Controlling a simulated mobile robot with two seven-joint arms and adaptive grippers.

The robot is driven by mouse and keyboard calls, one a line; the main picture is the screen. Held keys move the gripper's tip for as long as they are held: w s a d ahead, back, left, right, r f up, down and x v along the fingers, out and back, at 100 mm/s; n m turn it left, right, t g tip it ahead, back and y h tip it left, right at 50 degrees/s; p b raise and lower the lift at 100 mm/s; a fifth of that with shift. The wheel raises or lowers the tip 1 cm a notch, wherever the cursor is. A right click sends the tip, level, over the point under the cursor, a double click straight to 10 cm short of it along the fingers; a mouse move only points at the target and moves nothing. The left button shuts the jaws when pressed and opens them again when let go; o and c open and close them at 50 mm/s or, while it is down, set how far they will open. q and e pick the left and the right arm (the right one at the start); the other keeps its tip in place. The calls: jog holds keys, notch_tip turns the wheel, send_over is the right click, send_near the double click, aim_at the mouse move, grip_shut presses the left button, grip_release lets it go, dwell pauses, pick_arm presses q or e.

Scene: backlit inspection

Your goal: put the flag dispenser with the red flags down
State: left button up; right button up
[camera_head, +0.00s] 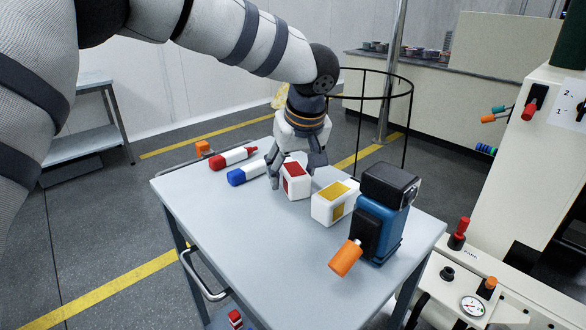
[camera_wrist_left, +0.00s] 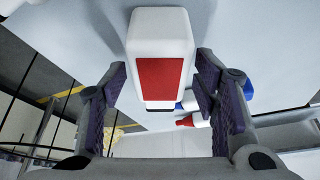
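The white flag dispenser with the red flags (camera_head: 296,182) is upright over the far middle of the grey table (camera_head: 215,217). Its red front panel also shows in the left wrist view (camera_wrist_left: 161,79). My left gripper (camera_head: 297,172) comes from above with a finger on each side of it. In the left wrist view both fingertips (camera_wrist_left: 162,72) meet its sides, so it looks gripped. Whether its base touches the tabletop is not clear. A similar white dispenser with a yellow panel (camera_head: 334,203) stands close on its right. My right gripper is not in view.
A blue device with a black top (camera_head: 378,222) and an orange handle (camera_head: 346,258) stands near the table's right edge. A red marker (camera_head: 232,159) and a blue marker (camera_head: 247,173) lie at the far left. The front-left tabletop is clear.

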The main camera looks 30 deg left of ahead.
pick_arm(q)
jog(key=p+v, duration=0.1)
jog(key=v, duration=1.1)
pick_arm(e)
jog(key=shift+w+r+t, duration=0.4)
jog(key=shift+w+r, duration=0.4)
